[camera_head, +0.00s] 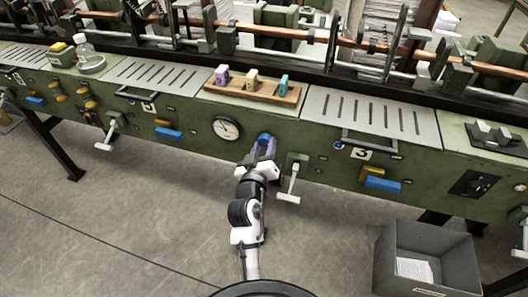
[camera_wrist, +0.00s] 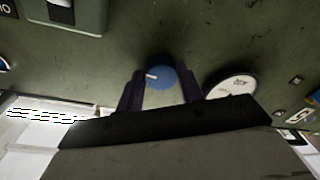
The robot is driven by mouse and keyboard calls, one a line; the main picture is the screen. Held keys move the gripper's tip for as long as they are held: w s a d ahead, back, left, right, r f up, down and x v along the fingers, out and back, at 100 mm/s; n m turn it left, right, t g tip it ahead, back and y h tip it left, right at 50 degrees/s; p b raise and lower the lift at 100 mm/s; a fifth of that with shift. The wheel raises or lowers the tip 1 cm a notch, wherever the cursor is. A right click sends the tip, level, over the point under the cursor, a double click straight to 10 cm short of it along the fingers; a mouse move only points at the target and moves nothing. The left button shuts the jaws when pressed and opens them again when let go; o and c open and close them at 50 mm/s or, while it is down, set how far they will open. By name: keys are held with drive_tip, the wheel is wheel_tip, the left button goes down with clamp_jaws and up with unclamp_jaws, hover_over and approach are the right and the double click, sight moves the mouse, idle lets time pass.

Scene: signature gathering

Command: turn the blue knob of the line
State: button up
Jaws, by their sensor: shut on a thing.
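The blue knob (camera_head: 265,138) sits on the green front panel of the line, just right of the round white gauge. My gripper (camera_head: 262,150) reaches up to the panel with its fingers around the knob and is shut on it. In the wrist view the blue knob (camera_wrist: 159,77) shows a white pointer mark toward the left, with the dark fingers of my gripper (camera_wrist: 160,92) on either side of it. The exact contact of the fingertips is partly hidden.
The gauge (camera_head: 227,128) is close left of my gripper, and a white lever (camera_head: 290,190) hangs close on its right. A wooden tray (camera_head: 252,90) holding three coloured blocks is on the ledge above. A grey bin (camera_head: 385,262) stands on the floor at right.

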drive_tip(key=m+b, duration=0.2)
drive_tip(key=b, duration=0.1)
drive_tip(key=shift+f, duration=0.25)
drive_tip(key=shift+r+m+b, duration=0.2)
drive_tip(key=shift+m+b, duration=1)
drive_tip(key=o, duration=1)
drive_tip(key=shift+s+a, duration=0.1)
